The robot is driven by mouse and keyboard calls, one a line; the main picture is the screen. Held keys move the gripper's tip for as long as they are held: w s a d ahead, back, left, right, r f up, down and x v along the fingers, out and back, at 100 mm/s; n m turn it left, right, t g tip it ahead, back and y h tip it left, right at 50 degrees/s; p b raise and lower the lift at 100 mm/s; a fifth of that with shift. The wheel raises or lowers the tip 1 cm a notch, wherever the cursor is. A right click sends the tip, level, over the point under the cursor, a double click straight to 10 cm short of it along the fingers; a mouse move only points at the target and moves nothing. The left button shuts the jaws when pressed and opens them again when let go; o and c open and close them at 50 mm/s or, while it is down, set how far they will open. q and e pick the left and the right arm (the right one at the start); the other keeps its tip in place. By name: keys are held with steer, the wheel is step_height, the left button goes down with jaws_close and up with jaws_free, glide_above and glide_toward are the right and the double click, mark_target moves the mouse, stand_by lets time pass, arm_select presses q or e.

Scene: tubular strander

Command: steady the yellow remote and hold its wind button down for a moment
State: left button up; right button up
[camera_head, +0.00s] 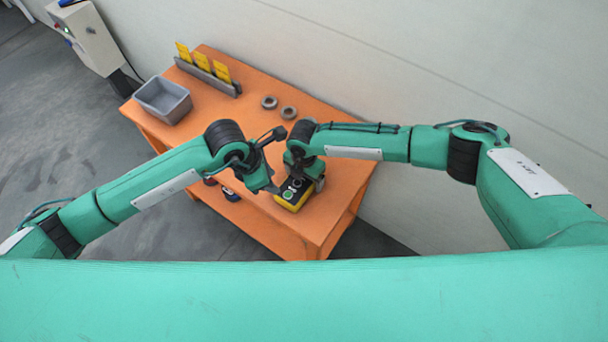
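The yellow remote (291,201) lies on the orange table near its front edge. Its dark top carries a green button (288,195) and other small marks too small to read. My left gripper (273,189) is at the remote's left side, very close to it; I cannot tell whether it touches. My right gripper (319,184) is over the remote's far right end and hides part of it. The fingers of both grippers are too small and covered to show whether they are open or shut.
The orange table (345,172) also holds a grey bin (163,101), a rack with yellow cards (207,73) and two grey rings (279,107). Small dark red and blue items (229,194) lie near the left front edge. A control box (88,37) stands behind left.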

steer(key=c, duration=0.7)
arm_select(q)
steer(key=shift+c, duration=0.7)
arm_select(e)
steer(key=shift+c, duration=1.1)
arm_select(q)
jaws_close()
